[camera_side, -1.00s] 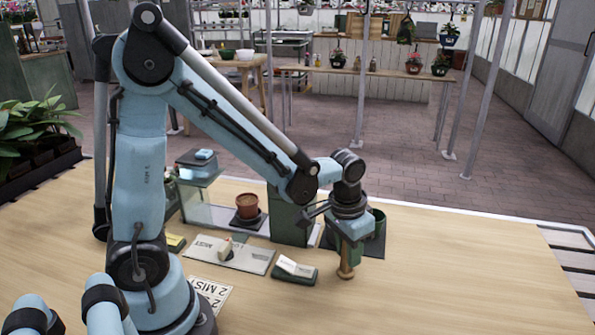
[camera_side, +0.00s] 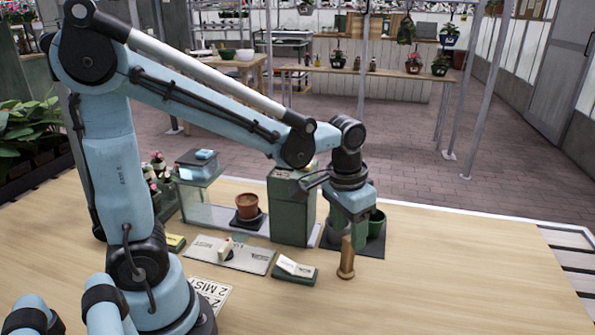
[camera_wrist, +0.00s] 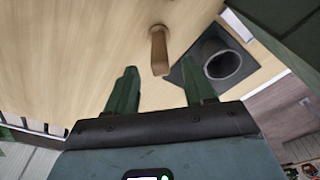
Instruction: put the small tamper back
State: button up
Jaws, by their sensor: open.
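My gripper (camera_side: 350,225) is just above and behind the tamper in the side view. In the wrist view my gripper (camera_wrist: 158,80) has its two green fingers spread apart, with nothing between them. The fingertips are partly hidden in the side view.
The table's right side is clear.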

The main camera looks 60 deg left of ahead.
notch_tip(320, 180, up, 6)
jog(key=s+a+f+t, duration=0.1)
jog(key=s+t, duration=0.4)
jog(key=shift+s+a+f+t, duration=0.35)
jog(key=shift+s+f+t, duration=0.05)
dwell(1.6)
